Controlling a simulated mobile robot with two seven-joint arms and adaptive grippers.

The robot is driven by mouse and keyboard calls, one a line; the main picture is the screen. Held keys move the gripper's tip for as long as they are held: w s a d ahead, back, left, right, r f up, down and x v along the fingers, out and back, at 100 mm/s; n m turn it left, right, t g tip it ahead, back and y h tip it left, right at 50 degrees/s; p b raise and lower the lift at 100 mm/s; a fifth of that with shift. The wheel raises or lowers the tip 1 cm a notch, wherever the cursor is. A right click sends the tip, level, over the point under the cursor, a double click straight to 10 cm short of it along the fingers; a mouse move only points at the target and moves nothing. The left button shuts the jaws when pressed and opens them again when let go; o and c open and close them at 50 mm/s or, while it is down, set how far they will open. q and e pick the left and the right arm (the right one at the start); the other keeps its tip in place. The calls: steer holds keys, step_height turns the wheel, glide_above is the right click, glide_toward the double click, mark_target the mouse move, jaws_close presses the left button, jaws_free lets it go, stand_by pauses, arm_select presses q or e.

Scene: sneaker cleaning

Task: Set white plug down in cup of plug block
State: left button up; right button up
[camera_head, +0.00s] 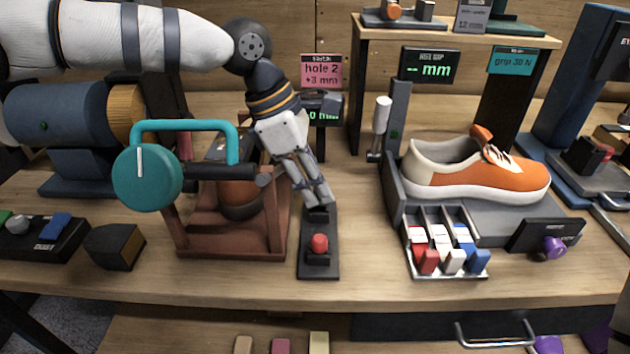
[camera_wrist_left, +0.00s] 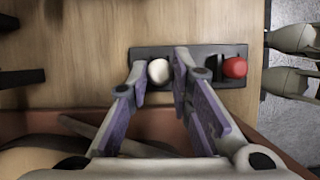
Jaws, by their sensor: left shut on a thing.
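The plug block (camera_head: 318,271) is a dark, narrow strip on the bench, with a red plug (camera_head: 319,243) standing at its near end. My left gripper (camera_head: 318,202) reaches down over the block's far end. In the left wrist view the round white plug (camera_wrist_left: 159,71) sits between the fingers (camera_wrist_left: 160,72), over the end of the block (camera_wrist_left: 215,52) away from the red plug (camera_wrist_left: 235,67). The gripper is shut on the white plug. The fingers hide the white plug in the head view, and whether its base touches the cup cannot be seen.
A reddish-brown stand (camera_head: 232,248) with a teal-handled device (camera_head: 148,178) is close left of the block. To the right are a tray of red, white and blue pieces (camera_head: 447,268) and an orange sneaker (camera_head: 490,172). The bench's front edge is just below the block.

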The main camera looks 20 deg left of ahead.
arm_select(q)
steer(key=shift+f, duration=0.55)
stand_by(0.4)
steer(key=o, duration=0.9)
steer(key=shift+o, duration=0.2)
steer(key=v, duration=1.2)
steer(key=shift+w, duration=0.1)
